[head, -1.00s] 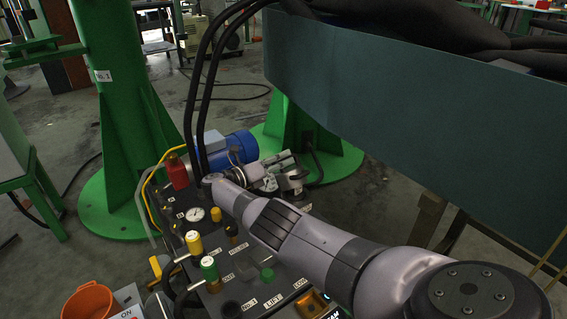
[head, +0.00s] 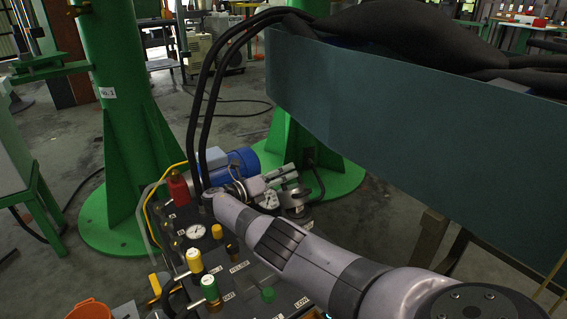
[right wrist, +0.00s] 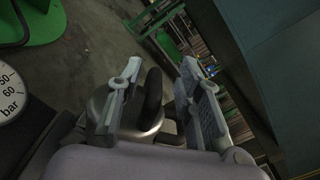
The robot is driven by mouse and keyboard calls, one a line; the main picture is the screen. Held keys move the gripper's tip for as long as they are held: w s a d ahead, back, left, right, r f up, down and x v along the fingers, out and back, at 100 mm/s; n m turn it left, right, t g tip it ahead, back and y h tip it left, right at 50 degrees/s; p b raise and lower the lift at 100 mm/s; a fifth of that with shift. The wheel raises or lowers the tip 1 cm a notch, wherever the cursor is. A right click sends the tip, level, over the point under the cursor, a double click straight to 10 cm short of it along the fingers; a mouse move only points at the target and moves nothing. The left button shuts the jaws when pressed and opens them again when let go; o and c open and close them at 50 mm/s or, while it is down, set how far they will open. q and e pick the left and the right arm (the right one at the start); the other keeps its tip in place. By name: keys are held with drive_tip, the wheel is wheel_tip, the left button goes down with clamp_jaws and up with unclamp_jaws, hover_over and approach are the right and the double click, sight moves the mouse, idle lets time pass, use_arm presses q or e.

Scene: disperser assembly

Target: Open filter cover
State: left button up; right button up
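In the right wrist view, a rounded metal part, apparently the filter cover (right wrist: 138,122), lies below my right gripper (right wrist: 162,72). A dark curved handle (right wrist: 152,95) stands between the two grey fingers. The fingers are apart, one on each side of the handle, and I see a gap to the right finger. In the head view, my right gripper (head: 284,186) reaches over the machine's far right end, by a round metal fitting (head: 297,203). The gripper and arm hide part of the cover there. My left gripper is not in view.
The black control panel (head: 225,265) carries a gauge (head: 196,231), yellow and green knobs and a red part (head: 178,187). A blue motor (head: 242,161) is behind it. Black hoses (head: 203,110) rise close to the gripper. A large dark green panel (head: 400,110) stands at the right.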

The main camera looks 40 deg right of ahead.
wheel_tip(320, 180, up, 8)
drive_tip(key=shift+r, duration=0.2)
drive_tip(key=shift+c, duration=0.4)
